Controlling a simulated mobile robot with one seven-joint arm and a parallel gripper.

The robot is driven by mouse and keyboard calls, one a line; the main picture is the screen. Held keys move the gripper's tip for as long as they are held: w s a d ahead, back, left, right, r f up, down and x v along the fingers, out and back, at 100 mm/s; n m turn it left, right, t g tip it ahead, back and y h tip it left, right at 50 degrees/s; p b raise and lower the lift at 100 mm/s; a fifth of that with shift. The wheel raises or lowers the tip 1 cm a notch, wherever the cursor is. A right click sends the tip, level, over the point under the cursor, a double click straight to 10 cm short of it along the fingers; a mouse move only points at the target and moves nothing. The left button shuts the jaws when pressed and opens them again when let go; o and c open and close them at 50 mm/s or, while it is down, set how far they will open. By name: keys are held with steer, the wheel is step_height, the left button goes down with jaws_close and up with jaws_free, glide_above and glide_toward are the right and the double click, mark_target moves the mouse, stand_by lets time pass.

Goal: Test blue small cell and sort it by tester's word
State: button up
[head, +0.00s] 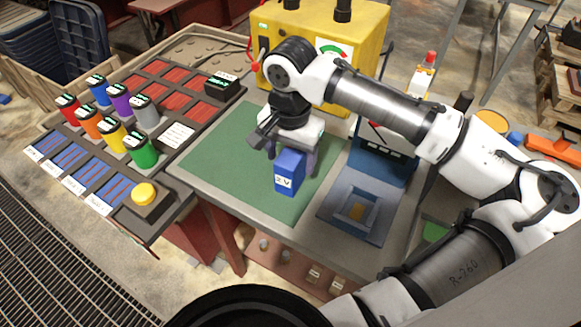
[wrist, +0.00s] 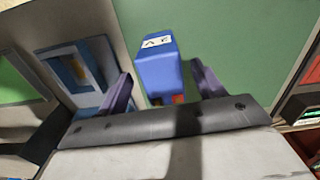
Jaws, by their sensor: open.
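A small blue cell (head: 287,183) with a white "2 V" label stands on the green mat (head: 222,165); it also shows in the wrist view (wrist: 156,72). My gripper (head: 291,160) is over it with its purple fingers apart. In the wrist view my gripper (wrist: 163,88) has a finger on each side of the cell, with gaps showing. A blue tester-like box (head: 382,160) with a dial, partly hidden by my arm, stands to the right. In front of it is an empty-looking blue cradle (head: 352,212) with a yellowish pad.
Several coloured cylinders, including a green one (head: 140,149), stand on the rack at left, with red-lined and blue-lined bays. A yellow button (head: 144,193) is at its front corner. A yellow machine (head: 330,40) with a green gauge stands behind. The mat left of the cell is clear.

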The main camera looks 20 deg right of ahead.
steer(key=shift+w+f+p, duration=0.15)
steer(key=shift+f+p, duration=0.05)
steer(key=shift+f, duration=0.85)
steer(key=shift+w+f+p, duration=0.1)
steer(key=shift+f+p, duration=0.1)
steer(key=shift+f, duration=0.85)
steer(key=shift+d, duration=0.1)
jaws_close()
